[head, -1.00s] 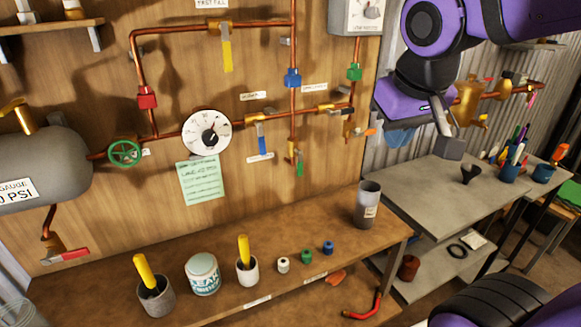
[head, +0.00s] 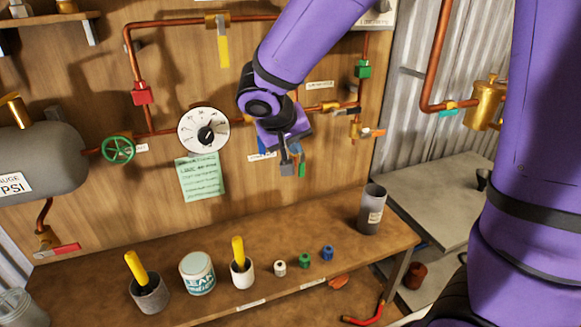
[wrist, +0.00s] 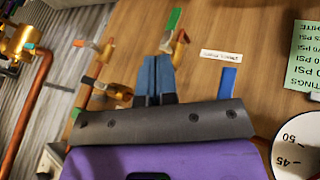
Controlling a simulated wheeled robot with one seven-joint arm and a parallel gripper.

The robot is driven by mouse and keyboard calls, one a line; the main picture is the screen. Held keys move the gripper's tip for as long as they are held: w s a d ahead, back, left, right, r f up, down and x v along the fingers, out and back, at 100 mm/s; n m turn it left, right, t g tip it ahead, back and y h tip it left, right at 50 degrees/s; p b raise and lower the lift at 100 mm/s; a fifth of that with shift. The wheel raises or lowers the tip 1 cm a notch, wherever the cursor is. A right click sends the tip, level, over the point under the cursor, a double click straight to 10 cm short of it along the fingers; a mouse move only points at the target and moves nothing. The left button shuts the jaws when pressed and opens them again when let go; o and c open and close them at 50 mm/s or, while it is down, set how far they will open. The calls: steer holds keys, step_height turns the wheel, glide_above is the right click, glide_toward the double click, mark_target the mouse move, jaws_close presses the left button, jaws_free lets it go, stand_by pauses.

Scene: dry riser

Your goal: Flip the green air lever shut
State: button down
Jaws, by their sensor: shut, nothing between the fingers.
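The green lever (head: 302,168) hangs down from a small brass valve on the board, partly behind my gripper in the head view. In the wrist view the green lever (wrist: 173,20) lies beyond the fingertips, with its brass valve (wrist: 180,48) just to the right of them. My gripper (head: 287,167) is shut and empty, in front of the board and just left of the lever. In the wrist view its fingers (wrist: 156,72) are together, with a gap in the picture between them and the lever. Whether they touch anything cannot be told.
A blue lever (wrist: 228,82) hangs beside the green one, mostly hidden by my gripper in the head view. The dial (head: 203,131) and green note (head: 200,177) are left. The bench (head: 215,240) below holds pots and small caps.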

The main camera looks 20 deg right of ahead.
mark_target(300, 163)
steer(key=w+a+f, duration=0.2)
steer(key=f, duration=0.1)
steer(key=shift+w+a, duration=0.25)
steer(key=shift+a, duration=0.05)
steer(key=x, duration=1)
steer(key=shift+w, duration=0.25)
